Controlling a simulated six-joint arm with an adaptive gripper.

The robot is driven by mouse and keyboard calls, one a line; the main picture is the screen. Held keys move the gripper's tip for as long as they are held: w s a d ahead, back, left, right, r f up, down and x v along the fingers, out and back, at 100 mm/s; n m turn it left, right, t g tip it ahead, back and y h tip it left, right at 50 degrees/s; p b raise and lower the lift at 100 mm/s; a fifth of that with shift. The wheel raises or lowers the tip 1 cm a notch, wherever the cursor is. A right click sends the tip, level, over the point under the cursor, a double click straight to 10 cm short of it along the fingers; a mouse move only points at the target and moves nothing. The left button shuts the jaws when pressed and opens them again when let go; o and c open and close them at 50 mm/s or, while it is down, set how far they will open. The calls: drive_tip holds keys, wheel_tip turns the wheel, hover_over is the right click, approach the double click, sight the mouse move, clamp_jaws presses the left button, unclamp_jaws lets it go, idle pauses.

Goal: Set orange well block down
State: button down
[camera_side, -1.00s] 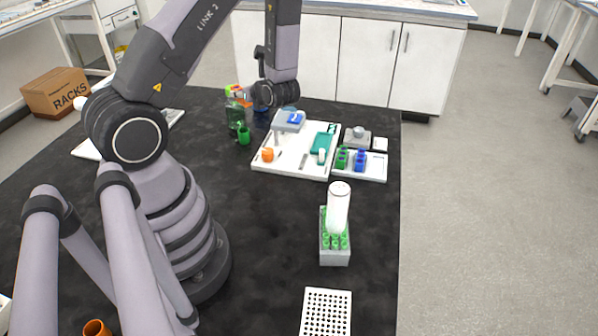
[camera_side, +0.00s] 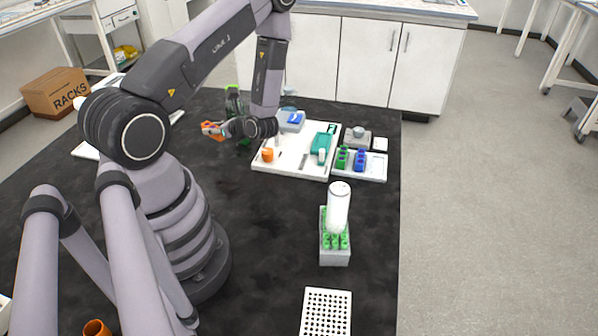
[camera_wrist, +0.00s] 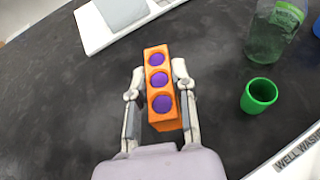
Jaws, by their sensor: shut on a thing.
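The orange well block (camera_wrist: 158,62) has a row of 3 purple wells on top. My gripper (camera_wrist: 157,82) is shut on its sides, one finger on each side, in the wrist view. In the side view the orange block (camera_side: 212,128) shows at the end of my gripper (camera_side: 219,129), left of the white tray. Dark tabletop lies around the block in the wrist view. I cannot tell how far above the table its underside is.
A green cup (camera_wrist: 259,95) and a green-labelled bottle (camera_wrist: 272,32) stand right of the block. A white tray (camera_wrist: 97,28) lies beyond it. The "WELL WASH" tray (camera_wrist: 285,160) is at lower right. Bare black table (camera_side: 215,165) lies in front of the block.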

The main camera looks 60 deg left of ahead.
sight(219, 160)
wheel_tip(219, 160, down, 8)
idle(0.4)
drive_tip(key=shift+f, duration=0.1)
drive_tip(key=c, duration=0.9)
unclamp_jaws()
drive_tip(key=shift+c, duration=0.2)
